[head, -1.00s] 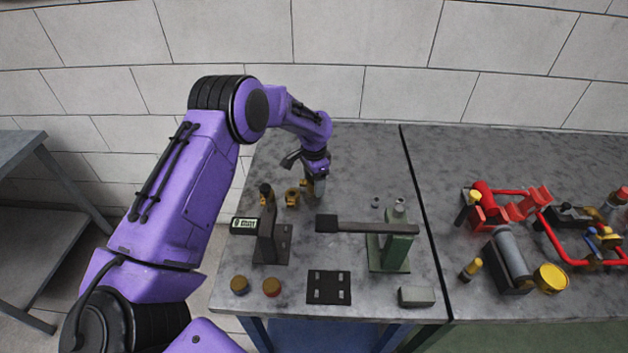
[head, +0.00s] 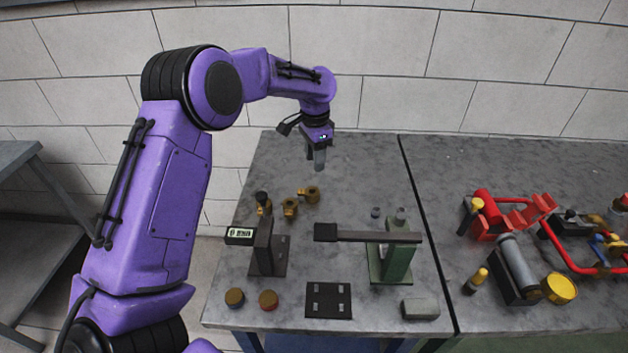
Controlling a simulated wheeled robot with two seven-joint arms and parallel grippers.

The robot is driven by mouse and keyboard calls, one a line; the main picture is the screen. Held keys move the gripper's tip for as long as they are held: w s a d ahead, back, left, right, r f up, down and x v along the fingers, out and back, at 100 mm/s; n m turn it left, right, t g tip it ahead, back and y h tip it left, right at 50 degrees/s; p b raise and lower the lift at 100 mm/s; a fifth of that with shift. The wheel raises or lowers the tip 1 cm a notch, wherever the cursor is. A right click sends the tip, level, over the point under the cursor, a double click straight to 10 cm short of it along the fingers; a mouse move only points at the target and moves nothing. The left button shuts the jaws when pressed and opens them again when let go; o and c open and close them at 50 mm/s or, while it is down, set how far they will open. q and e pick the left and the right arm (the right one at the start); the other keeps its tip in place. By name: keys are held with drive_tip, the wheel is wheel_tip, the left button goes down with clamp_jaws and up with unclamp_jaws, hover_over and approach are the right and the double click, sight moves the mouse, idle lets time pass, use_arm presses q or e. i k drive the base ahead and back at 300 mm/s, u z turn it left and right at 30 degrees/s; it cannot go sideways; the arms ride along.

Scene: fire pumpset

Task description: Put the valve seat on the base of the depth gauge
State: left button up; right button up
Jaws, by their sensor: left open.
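The depth gauge (head: 263,245) stands on the left of the grey table, with a digital display (head: 240,234) and a dark flat base (head: 281,256). The bare part of the base that shows holds nothing. Two brass fittings, one nearer (head: 290,208) and one farther (head: 310,193), lie behind the gauge; I cannot tell whether either is the valve seat. Small ring-like parts (head: 376,212) lie farther right. My left gripper (head: 318,164) is open, points down and hangs above the table behind the brass fittings, apart from them. It looks empty. My right gripper is not in view.
A green stand with a dark horizontal arm (head: 368,236) is right of the gauge. A black plate (head: 328,300), two round caps (head: 235,297) and a grey block (head: 421,309) lie in front. Red frames (head: 505,215) crowd the right table. The back of the left table is clear.

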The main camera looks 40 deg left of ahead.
sight(272, 246)
drive_tip(key=z, duration=0.85)
drive_tip(key=i, duration=0.45)
drive_tip(key=u, duration=1.45)
